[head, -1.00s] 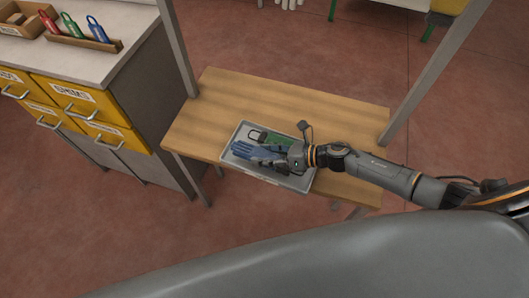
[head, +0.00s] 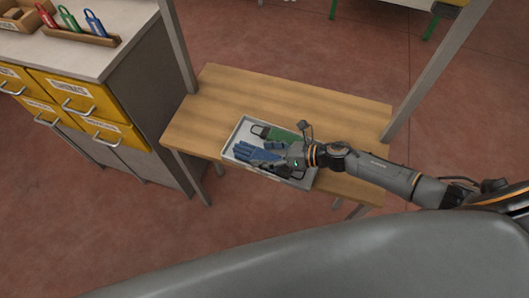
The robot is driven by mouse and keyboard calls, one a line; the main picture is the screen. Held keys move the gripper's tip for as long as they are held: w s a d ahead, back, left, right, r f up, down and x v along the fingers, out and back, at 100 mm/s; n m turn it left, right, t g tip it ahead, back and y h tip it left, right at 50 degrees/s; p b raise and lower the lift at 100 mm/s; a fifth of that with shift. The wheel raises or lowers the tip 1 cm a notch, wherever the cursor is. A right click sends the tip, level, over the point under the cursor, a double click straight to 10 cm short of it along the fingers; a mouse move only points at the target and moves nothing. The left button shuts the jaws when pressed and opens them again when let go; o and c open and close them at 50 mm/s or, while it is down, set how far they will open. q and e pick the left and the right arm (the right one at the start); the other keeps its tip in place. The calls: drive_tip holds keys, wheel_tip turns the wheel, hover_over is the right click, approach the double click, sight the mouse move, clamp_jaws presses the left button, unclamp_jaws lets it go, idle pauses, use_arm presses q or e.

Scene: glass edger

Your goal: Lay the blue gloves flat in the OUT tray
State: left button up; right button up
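The blue gloves (head: 254,153) lie in a grey tray (head: 232,136) on the wooden table, with their fingers toward the tray's left side. They look flat, but their right part is hidden by my gripper. My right gripper (head: 274,154) is over the right end of the gloves, low in the tray. Its fingers look spread apart, with the gloves at or below the tips; contact is too small to tell. No OUT lettering is readable on the tray. My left gripper is not in view.
A green item (head: 282,136) with a dark end lies in the tray behind the gloves. The wooden table (head: 290,95) is clear behind the tray. Metal posts (head: 178,45) rise at its corners. A cabinet (head: 125,85) with yellow drawers stands at left, holding red, green and blue padlock-like items.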

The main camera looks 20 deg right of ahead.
drive_tip(key=shift+d, duration=0.15)
drive_tip(key=v, duration=1.2)
